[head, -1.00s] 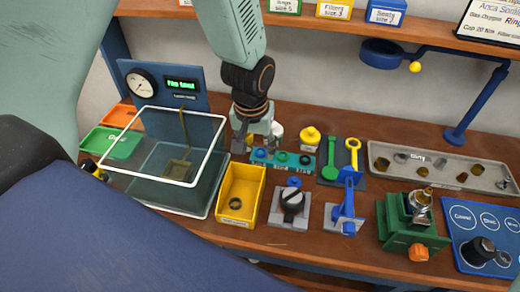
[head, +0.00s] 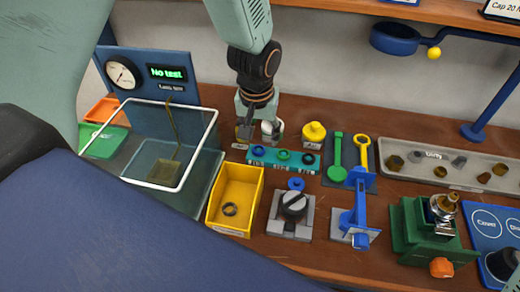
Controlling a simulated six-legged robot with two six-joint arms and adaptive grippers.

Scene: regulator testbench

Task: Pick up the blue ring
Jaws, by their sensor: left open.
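A small blue ring (head: 258,151) sits at the left end of a teal rack (head: 270,160), beside a green ring (head: 283,155) and a black ring (head: 308,159). My left gripper (head: 257,134) points down just behind the rack's left end. Its fingers are apart with nothing between them, and they appear clear of the blue ring. A second blue ring-like part (head: 296,184) lies behind the black-knobbed grey fixture (head: 291,215).
A yellow bin (head: 237,193) with a dark ring in it stands in front of the rack. A clear tank (head: 165,150) is at left, and a yellow knobbed part (head: 314,133) is right of the gripper.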

